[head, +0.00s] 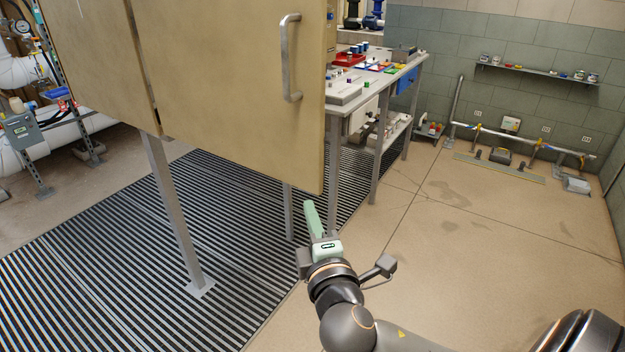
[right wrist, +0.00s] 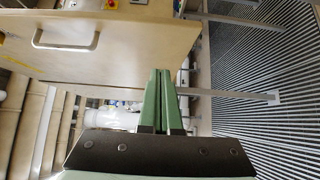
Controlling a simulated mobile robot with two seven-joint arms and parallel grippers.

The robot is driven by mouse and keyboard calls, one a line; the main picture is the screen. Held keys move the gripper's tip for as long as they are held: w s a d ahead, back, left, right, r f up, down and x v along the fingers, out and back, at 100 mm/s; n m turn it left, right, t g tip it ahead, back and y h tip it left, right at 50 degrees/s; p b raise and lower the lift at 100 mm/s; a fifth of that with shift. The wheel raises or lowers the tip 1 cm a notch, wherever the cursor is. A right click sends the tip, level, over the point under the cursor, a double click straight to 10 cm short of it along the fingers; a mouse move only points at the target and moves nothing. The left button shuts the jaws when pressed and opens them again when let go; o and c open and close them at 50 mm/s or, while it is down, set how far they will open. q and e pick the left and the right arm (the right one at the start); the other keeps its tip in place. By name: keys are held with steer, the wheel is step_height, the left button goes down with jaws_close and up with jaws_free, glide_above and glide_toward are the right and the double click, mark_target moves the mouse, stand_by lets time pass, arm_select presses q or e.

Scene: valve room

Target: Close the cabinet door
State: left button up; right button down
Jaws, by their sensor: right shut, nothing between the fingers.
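The tan cabinet door (head: 225,90) fills the upper middle of the head view, its outer face toward me. Its grey bar handle (head: 289,58) is near the right edge, and a dark seam separates it from the tan panel at the left. How far it stands open is hard to tell. In the right wrist view the door (right wrist: 150,45) and handle (right wrist: 66,40) show at the upper left. My right gripper (head: 310,208) is below the door's lower right corner in the head view. Its green fingers (right wrist: 160,75) are together and empty. My left gripper is out of view.
Grey legs (head: 175,210) stand under the cabinet on a dark slatted mat (head: 90,240). A workbench (head: 345,97) with trays and small parts is behind the door on the right. Open tan floor (head: 460,250) lies to the right. White pipes (head: 70,130) run at the left.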

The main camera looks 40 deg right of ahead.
steer(key=p, duration=0.1)
glide_toward(309, 162)
steer(key=w+a, duration=0.2)
steer(key=w, duration=0.2)
steer(key=d, duration=0.1)
steer(key=w+d, duration=0.1)
steer(key=d, duration=0.1)
steer(key=shift+w+d+p, duration=0.1)
steer(key=shift+d+p, duration=0.1)
steer(key=shift+p, duration=0.2)
steer(key=shift+w+d, duration=0.15)
steer(key=shift+d, duration=0.2)
